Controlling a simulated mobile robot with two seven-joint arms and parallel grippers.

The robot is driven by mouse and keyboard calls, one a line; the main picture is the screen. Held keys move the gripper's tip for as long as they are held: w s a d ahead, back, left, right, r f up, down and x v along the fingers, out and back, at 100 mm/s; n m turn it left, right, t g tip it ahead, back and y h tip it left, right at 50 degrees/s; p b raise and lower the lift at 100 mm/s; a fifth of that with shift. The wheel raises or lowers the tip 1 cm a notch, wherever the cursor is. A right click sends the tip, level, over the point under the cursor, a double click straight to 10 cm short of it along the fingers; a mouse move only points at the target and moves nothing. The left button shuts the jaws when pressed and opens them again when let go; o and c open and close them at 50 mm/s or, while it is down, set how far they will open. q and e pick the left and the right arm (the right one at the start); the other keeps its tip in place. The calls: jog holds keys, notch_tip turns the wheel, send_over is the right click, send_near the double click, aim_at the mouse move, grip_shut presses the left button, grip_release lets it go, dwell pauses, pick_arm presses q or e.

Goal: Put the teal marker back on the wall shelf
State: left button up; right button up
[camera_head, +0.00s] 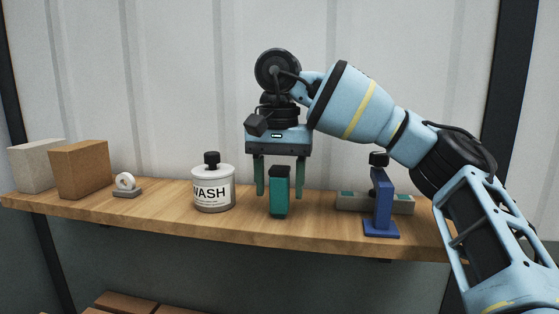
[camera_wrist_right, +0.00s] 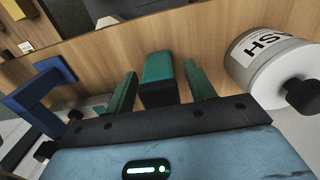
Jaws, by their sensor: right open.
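The teal marker (camera_head: 279,196) stands upright on the wooden wall shelf (camera_head: 325,232), near its middle. In the right wrist view the marker (camera_wrist_right: 161,75) shows between the two green fingers, with a gap on each side. My right gripper (camera_head: 279,190) points down over the marker, open, with its fingers on either side of it. The fingers do not appear to touch the marker. The marker's base looks to rest on the shelf. My left gripper is in neither view.
A white WASH jar (camera_head: 213,190) stands left of the marker. A blue stand (camera_head: 382,205) and a grey block with teal patches (camera_head: 347,202) are to the right. A small white roll (camera_head: 125,183), brown block (camera_head: 80,170) and pale block (camera_head: 33,163) are far left. Shelf is clear beside the marker.

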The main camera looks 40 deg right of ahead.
notch_tip(320, 180, up, 12)
dwell(0.6)
